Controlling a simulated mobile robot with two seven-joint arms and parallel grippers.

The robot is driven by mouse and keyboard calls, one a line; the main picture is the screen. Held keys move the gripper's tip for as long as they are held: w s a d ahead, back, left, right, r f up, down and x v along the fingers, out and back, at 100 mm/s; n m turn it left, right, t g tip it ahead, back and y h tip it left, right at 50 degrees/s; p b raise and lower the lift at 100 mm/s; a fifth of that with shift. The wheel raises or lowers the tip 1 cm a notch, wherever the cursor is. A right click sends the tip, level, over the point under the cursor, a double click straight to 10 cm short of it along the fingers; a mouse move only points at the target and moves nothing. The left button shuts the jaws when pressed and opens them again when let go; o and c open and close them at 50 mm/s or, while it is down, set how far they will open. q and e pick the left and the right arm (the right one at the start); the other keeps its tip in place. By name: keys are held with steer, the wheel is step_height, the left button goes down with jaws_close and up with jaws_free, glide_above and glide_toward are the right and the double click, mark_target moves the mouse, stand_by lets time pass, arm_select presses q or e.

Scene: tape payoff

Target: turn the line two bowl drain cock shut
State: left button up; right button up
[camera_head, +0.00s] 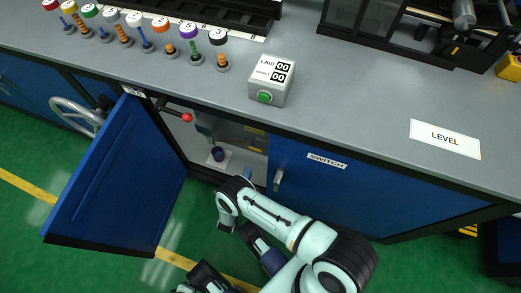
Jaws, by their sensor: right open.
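A dark lever with a red ball knob (186,117) shows at the mouth of the open cabinet, under the bench's front edge. I cannot tell from its surroundings whether it is the line two bowl drain cock. A small dark purple part (218,154) stands on a pale plate inside the cabinet. My right gripper (243,228) is open, in front of and below the cabinet opening, apart from the red knob. Its fingertips are small and partly hidden by my arm. My left gripper cannot be made out.
A blue cabinet door (118,178) stands open at the left. A closed blue door (345,195) labelled SWITCH has a grey handle (278,179). A handwheel (78,115) stands left.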

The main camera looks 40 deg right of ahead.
mark_target(257, 149)
arm_select(q)
steer(key=s+f+g+b, duration=0.2)
steer(key=s+f, duration=0.1)
steer(key=s, duration=0.2)
steer(key=shift+s+a+b, duration=0.3)
steer(key=shift+a+b, duration=0.05)
steer(key=shift+b, duration=0.05)
arm_select(e)
steer(key=shift+x, duration=6.15)
steer(key=shift+w, duration=0.15)
jaws_close()
